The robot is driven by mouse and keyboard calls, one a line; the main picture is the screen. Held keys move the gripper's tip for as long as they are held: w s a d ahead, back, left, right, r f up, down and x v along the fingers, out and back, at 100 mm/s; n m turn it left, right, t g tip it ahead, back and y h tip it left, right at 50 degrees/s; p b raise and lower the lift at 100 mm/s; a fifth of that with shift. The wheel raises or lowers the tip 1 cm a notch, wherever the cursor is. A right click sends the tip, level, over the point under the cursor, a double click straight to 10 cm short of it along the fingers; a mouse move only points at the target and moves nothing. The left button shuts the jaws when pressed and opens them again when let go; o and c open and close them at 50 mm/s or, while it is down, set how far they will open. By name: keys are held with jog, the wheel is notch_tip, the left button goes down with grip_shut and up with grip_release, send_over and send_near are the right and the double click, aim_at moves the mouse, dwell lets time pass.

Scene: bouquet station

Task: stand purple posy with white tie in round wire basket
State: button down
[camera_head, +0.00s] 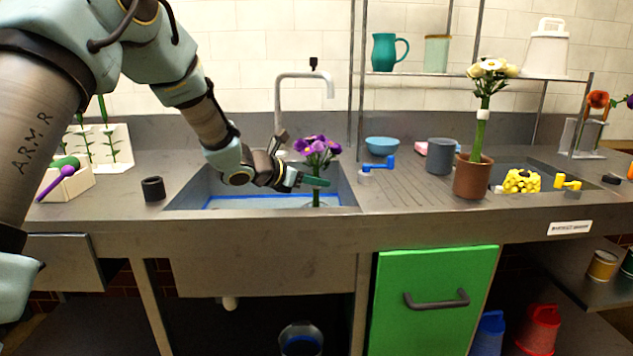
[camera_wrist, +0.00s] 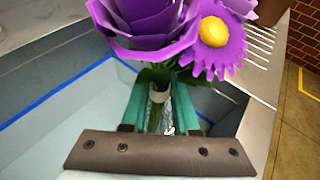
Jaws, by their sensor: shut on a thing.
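The purple posy (camera_head: 316,147) is upright over the left sink, its purple blooms above my gripper (camera_head: 316,182). In the wrist view the posy (camera_wrist: 145,28) fills the top, with a yellow-centred bloom at its right. The white tie (camera_wrist: 158,95) shows on the green stems between the teal fingers of my gripper (camera_wrist: 165,108). My gripper is shut on the stems below the blooms. The lower stem ends are partly hidden. I cannot make out a round wire basket for certain in either view.
The left sink (camera_head: 230,187) has a tall tap (camera_head: 302,75). A brown pot (camera_head: 473,176) with white flowers stands right of the ribbed drainboard (camera_head: 405,192). A blue bowl (camera_head: 381,146) and grey cup (camera_head: 440,156) stand behind. A yellow item (camera_head: 522,181) is at the right sink.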

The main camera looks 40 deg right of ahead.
jog(key=shift+r, duration=0.1)
jog(key=c, duration=0.6)
grip_release()
jog(key=shift+o, duration=0.4)
jog(key=o, duration=0.5)
jog(key=shift+v, duration=2.45)
jog(key=shift+a, duration=0.1)
